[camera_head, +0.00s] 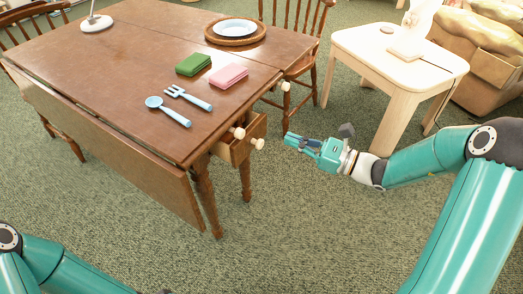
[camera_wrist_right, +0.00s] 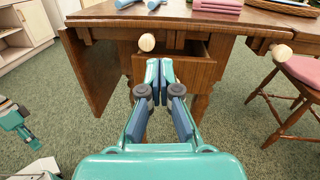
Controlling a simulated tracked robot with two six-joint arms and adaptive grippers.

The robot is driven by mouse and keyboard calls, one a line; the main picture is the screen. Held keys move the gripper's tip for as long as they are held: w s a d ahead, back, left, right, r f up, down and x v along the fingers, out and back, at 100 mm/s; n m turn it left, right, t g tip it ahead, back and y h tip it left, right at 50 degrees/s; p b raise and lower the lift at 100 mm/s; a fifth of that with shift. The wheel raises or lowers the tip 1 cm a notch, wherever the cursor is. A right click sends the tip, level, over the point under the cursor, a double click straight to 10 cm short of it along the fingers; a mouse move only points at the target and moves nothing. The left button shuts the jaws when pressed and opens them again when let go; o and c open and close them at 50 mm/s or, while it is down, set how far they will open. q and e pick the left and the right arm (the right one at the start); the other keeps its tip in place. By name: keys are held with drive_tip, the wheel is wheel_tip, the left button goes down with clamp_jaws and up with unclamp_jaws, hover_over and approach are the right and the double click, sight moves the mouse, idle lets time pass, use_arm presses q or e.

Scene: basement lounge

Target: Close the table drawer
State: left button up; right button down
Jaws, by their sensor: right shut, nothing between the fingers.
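The wooden table (camera_head: 125,60) has its drawer (camera_head: 236,150) pulled partly out at the end facing my right gripper. A pale round knob (camera_head: 258,143) is on the drawer front. My right gripper (camera_head: 288,139) is shut and empty, held to the right of the drawer front and apart from it in the head view. In the right wrist view, its closed fingertips (camera_wrist_right: 160,64) overlap the drawer front (camera_wrist_right: 203,72) and hide part of it, including the drawer knob. My left arm shows at the bottom left of the head view, its gripper out of frame; a teal part (camera_wrist_right: 12,118) shows in the wrist view.
A fork (camera_head: 188,98), a spoon (camera_head: 168,110), green (camera_head: 193,64) and pink (camera_head: 229,75) cloths and a plate (camera_head: 235,27) are on the tabletop. Another knob (camera_head: 238,132) sits beside the drawer. A pale side table (camera_head: 400,65) stands right. Carpet is clear in front.

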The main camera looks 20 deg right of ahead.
drive_tip(key=m+h+b, duration=0.1)
drive_tip(key=m+b, duration=0.1)
approach(254, 131)
drive_tip(key=shift+t, duration=0.4)
drive_tip(key=b+x, duration=0.1)
drive_tip(key=x, duration=0.2)
drive_tip(key=b+x, duration=0.1)
drive_tip(key=x, duration=0.3)
drive_tip(key=shift+a+f, duration=0.2)
drive_tip(key=shift+a, duration=0.15)
use_arm(q)
wheel_tip(254, 131, down, 6)
drive_tip(key=shift+r, duration=0.1)
use_arm(e)
drive_tip(key=shift+h, duration=0.4)
